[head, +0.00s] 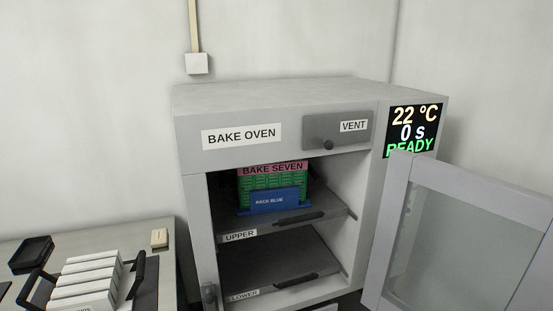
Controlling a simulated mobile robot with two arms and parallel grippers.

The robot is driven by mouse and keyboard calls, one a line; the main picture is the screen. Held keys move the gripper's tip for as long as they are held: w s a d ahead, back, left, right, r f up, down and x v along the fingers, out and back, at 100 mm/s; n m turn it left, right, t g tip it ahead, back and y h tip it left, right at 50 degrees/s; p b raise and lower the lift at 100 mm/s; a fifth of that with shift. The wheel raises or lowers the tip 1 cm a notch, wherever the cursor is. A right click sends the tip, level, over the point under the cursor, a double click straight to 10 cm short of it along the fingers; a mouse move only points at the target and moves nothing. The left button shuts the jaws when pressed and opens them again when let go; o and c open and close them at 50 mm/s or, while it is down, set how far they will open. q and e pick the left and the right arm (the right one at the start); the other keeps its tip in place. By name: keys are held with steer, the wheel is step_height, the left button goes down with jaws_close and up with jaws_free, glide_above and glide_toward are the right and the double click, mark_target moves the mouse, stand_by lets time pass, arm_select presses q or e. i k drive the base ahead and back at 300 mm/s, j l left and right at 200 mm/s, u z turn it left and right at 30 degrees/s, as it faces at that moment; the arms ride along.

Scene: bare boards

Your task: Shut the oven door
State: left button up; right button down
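The bake oven (190,147) is a grey box with its front open. Its door (459,240), a pale frame around a glass pane, stands swung wide open at the right of the oven. Inside, the upper shelf (323,204) bears a blue rack labelled RACK BLUE (270,201) with green boards and a pink BAKE SEVEN label (272,169). The lower shelf (270,270) looks empty. Neither of my grippers shows in the head view.
A side table (120,240) at the left holds a dark tray with several white blocks (88,275), a small black bin (31,254) and a beige block (159,238). The vent panel (324,131) is above the opening. The display (412,131) reads 22 °C, 0 s, READY.

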mark_target(533, 209)
steer(key=i+l+z, duration=0.75)
steer(key=i+l, duration=0.1)
steer(key=i, duration=0.15)
steer(key=k+j, duration=0.1)
steer(key=k, duration=0.2)
